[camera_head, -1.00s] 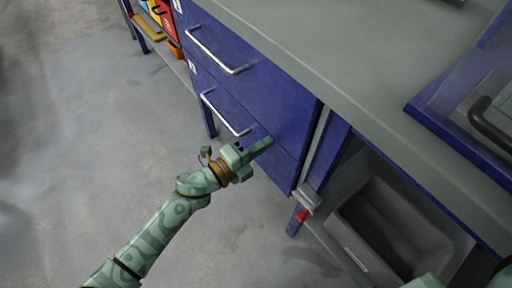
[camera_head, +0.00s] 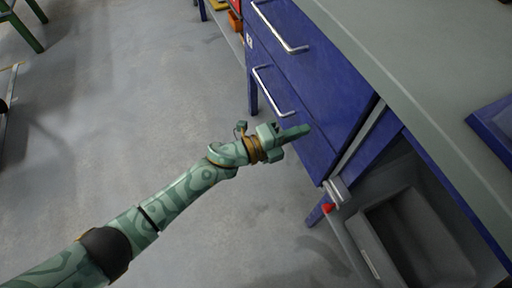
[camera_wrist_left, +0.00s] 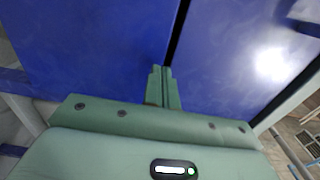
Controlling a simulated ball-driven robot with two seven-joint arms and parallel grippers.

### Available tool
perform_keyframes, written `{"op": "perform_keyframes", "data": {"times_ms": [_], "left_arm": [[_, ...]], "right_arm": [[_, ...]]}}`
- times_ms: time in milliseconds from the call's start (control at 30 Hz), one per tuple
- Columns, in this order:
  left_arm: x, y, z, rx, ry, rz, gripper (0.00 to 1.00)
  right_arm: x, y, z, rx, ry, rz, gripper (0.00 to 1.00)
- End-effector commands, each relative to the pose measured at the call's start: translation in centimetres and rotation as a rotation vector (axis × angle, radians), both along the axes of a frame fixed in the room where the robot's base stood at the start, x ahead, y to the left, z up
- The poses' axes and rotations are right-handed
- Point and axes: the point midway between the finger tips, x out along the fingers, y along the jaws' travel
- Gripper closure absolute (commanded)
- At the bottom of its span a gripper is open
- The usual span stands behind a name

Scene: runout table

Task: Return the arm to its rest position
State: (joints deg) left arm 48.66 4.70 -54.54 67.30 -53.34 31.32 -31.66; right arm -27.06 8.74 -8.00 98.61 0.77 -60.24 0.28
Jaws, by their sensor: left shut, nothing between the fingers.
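My left arm comes in from the lower left in the head view and reaches to the blue drawer cabinet (camera_head: 318,82). My left gripper (camera_head: 300,131) is shut and empty, in front of the cabinet's lower drawer. In the left wrist view the shut fingers (camera_wrist_left: 163,80) point at the blue drawer fronts (camera_wrist_left: 100,45), near the dark gap between two panels. I cannot tell whether the fingertips touch the front. The drawers appear shut. My right gripper is not in view.
The lower drawer handle (camera_head: 275,92) is just above and left of the gripper. A grey worktop (camera_head: 420,60) lies above the cabinet. A grey bin (camera_head: 415,240) stands under it at right. Open concrete floor (camera_head: 120,110) lies to the left. A green stand's leg (camera_head: 25,25) shows at far left.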

Motion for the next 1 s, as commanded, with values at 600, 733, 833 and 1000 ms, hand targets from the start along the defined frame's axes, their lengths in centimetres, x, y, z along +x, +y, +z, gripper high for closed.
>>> {"op": "perform_keyframes", "data": {"times_ms": [600,733,833,1000], "left_arm": [[-3.1,10.5,-0.2,0.004,0.004,0.0,1.0],[-3.2,10.7,-0.3,0.001,0.016,0.001,1.0],[-2.0,11.1,-1.0,0.022,0.06,0.067,1.0],[4.6,16.6,-3.3,0.005,0.3,0.487,1.0]], "right_arm": [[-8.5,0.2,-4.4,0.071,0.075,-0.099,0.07],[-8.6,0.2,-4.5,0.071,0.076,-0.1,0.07],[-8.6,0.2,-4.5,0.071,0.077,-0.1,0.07],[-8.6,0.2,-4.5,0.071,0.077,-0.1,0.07]]}}
